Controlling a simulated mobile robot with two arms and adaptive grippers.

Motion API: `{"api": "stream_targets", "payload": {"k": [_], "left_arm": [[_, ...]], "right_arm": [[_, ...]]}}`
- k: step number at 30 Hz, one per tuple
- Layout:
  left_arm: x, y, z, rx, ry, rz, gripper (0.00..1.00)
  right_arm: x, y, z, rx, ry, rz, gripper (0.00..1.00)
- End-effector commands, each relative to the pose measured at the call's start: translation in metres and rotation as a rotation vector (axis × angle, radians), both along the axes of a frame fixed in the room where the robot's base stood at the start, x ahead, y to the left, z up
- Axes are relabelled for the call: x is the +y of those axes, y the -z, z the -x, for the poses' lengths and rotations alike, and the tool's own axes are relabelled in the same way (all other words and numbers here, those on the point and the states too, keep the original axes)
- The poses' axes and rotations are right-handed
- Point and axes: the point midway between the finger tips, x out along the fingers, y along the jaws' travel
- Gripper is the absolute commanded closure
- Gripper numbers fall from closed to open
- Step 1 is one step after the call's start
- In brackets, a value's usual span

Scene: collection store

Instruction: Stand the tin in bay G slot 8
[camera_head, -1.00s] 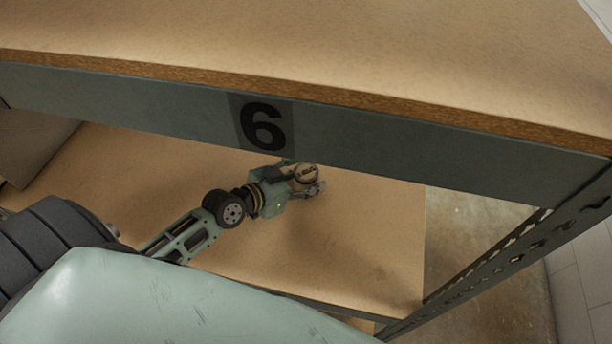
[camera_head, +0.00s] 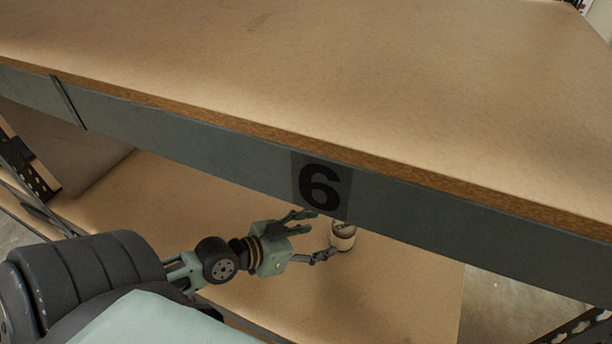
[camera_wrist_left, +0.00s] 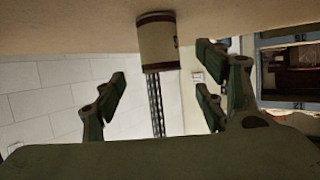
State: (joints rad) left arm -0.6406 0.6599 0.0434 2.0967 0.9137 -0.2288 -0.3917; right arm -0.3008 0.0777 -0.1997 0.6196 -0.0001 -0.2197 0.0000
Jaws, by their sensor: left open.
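The tin (camera_head: 343,239) is small, cream with a dark brown band. My left gripper (camera_head: 318,236) is open and empty, fingers spread, to the left of the tin. In the wrist view the tin lies beyond the fingertips (camera_wrist_left: 162,88), apart from them. My right gripper is not in view.
The lower board (camera_head: 400,290) is clear around the tin. A perforated rack post (camera_head: 575,330) stands at the lower right.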

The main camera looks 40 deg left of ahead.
Motion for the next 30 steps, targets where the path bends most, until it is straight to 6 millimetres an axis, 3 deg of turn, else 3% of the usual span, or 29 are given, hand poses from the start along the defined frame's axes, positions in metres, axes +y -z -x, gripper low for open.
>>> {"api": "stream_targets", "payload": {"k": [9,22,30], "left_arm": [[0.010,-0.011,0.025,0.001,0.001,0.001,0.35],[0.010,-0.014,0.027,0.000,0.001,0.001,0.35],[0.006,-0.044,0.029,0.020,0.005,-0.004,0.35]], "right_arm": [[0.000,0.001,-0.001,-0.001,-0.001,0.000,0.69],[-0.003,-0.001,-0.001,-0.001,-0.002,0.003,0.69],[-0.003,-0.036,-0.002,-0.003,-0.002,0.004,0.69]]}}
